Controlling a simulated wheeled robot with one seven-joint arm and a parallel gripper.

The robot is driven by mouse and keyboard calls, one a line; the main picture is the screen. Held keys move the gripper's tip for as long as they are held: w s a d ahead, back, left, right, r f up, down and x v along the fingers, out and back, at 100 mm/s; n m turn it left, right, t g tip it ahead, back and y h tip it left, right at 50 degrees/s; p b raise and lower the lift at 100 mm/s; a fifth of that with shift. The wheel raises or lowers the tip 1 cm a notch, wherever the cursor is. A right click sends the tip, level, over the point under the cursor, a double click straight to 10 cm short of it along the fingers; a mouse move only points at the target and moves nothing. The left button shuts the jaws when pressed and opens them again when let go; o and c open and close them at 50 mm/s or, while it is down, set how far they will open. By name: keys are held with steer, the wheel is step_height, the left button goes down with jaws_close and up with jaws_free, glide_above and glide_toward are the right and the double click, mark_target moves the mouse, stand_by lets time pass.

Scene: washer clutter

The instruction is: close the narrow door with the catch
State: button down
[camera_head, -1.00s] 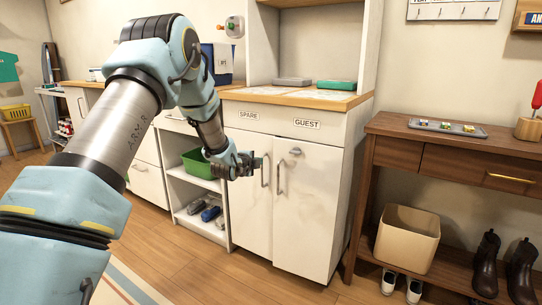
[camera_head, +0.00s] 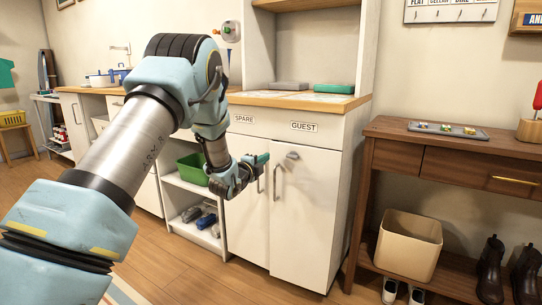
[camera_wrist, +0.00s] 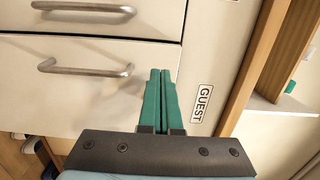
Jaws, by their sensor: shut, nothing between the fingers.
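The white cabinet has two doors, a left door (camera_head: 247,215) under the SPARE label and a right door (camera_head: 305,215) under the GUEST label. Each has an upright bar handle. Both look flush or nearly so; I cannot tell whether either is slightly ajar. A small round metal catch (camera_head: 291,155) sits near the top of the right door. My gripper (camera_head: 264,159) is just left of the catch, in front of the doors' upper part. Its teal fingers (camera_wrist: 159,100) are shut and empty in the wrist view, beside the GUEST label (camera_wrist: 201,103). The catch is not visible there.
An open shelf with a green basket (camera_head: 192,168) is left of the doors. A brown wooden table (camera_head: 400,150) stands close on the right, with a beige bin (camera_head: 408,245) and shoes below. Floor before the cabinet is clear.

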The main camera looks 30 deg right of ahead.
mark_target(274, 150)
steer(key=shift+x, duration=2.6)
steer(key=shift+f+b+x, duration=0.2)
steer(key=shift+b+x, duration=0.65)
steer(key=shift+x, duration=0.25)
steer(key=shift+w+r, duration=0.3)
steer(key=shift+r, duration=0.15)
